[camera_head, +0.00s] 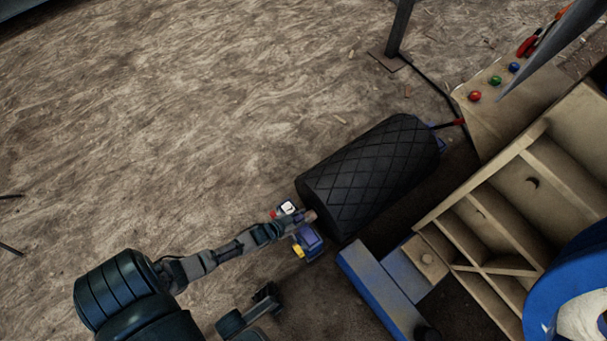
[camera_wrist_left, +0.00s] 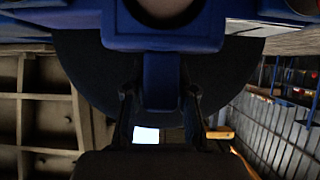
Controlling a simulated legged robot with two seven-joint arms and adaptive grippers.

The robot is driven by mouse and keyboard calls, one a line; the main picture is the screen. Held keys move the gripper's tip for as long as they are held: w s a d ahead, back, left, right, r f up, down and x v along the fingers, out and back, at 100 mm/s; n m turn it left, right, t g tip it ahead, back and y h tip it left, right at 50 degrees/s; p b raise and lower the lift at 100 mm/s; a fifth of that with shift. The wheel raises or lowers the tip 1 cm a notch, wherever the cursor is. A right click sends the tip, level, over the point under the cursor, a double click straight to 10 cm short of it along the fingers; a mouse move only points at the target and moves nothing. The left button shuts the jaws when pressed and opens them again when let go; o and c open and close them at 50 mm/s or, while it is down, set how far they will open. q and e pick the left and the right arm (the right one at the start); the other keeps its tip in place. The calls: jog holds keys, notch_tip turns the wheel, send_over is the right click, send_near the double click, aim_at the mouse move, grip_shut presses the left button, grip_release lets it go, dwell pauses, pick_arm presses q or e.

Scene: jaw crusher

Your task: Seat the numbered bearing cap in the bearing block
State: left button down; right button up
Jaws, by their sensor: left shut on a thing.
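My left gripper (camera_head: 279,227) is at the near end of a black drum (camera_head: 372,172). In the left wrist view its fingers (camera_wrist_left: 160,97) stand either side of a narrow blue part (camera_wrist_left: 162,75), and it is shut on this part, which I take for the bearing cap. Above it is a blue body (camera_wrist_left: 112,25) around a brown round end (camera_wrist_left: 163,6). In the head view, a blue block with a yellow mark (camera_head: 309,241) and a white-faced piece with red (camera_head: 286,209) flank the drum's shaft end. Whether the cap touches its seat is unclear. A dark gripper (camera_head: 267,296), apparently my right, is lower; its jaws are unclear.
A beige ribbed frame (camera_head: 525,155) with a blue beam (camera_head: 377,287) stands right of the drum. A panel with coloured buttons (camera_head: 495,81) and a dark post (camera_head: 399,30) are farther back.

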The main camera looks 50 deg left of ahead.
pick_arm(q)
jog(key=c, duration=0.9)
grip_release()
jog(key=shift+o, duration=0.2)
jog(key=shift+f, duration=0.1)
jog(key=d+v, duration=0.1)
jog(key=v, duration=1.1)
jog(key=shift+a, duration=0.45)
